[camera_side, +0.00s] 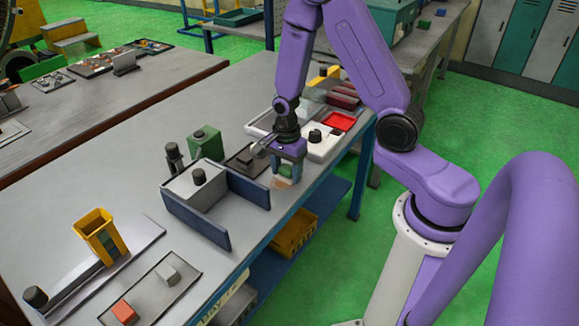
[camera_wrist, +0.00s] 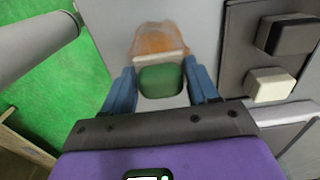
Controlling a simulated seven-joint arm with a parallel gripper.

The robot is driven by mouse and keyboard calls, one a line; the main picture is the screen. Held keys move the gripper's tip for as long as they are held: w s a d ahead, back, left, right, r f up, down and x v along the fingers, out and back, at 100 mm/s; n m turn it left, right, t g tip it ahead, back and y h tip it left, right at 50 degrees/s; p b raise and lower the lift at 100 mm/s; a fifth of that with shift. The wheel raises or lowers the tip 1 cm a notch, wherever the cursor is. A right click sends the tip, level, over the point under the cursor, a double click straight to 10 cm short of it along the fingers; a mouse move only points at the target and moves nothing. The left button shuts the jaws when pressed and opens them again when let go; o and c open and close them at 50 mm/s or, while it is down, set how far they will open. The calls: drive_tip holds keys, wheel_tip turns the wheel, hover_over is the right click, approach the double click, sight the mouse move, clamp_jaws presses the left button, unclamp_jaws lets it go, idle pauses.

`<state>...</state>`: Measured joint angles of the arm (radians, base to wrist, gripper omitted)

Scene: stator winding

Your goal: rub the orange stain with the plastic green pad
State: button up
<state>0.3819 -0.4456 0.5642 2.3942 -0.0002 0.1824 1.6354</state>
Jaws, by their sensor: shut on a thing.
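The green pad (camera_wrist: 161,81) sits between the two blue fingers of my gripper (camera_wrist: 161,88) in the wrist view, and the gripper is shut on it. In the side view my gripper (camera_side: 286,168) is low over the table's right edge, with the green pad (camera_side: 286,171) under it. The orange stain (camera_wrist: 160,38) is a brownish-orange patch on the table, just beyond the pad in the wrist view. A pale strip lies between pad and stain. In the side view part of the stain (camera_side: 281,183) shows below the gripper. I cannot tell whether the pad touches the table.
A dark tray (camera_wrist: 246,50) with a black block (camera_wrist: 286,34) and a white block (camera_wrist: 270,85) lies beside the stain. A grey-blue open box (camera_side: 200,215), a green block (camera_side: 206,142) and a white panel with a black knob (camera_side: 318,141) stand nearby. The table's edge is close.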

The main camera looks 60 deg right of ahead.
sight(273, 189)
drive_tip(key=shift+a, duration=2.75)
drive_tip(key=shift+w+d, duration=0.35)
drive_tip(key=shift+d, duration=3.15)
drive_tip(key=shift+d+f, duration=0.1)
drive_tip(key=shift+d, duration=0.2)
drive_tip(key=shift+a, duration=3.6)
drive_tip(key=shift+a+r, duration=0.15)
drive_tip(key=shift+r, duration=0.2)
wheel_tip(273, 189, up, 8)
drive_tip(key=shift+f, duration=0.2)
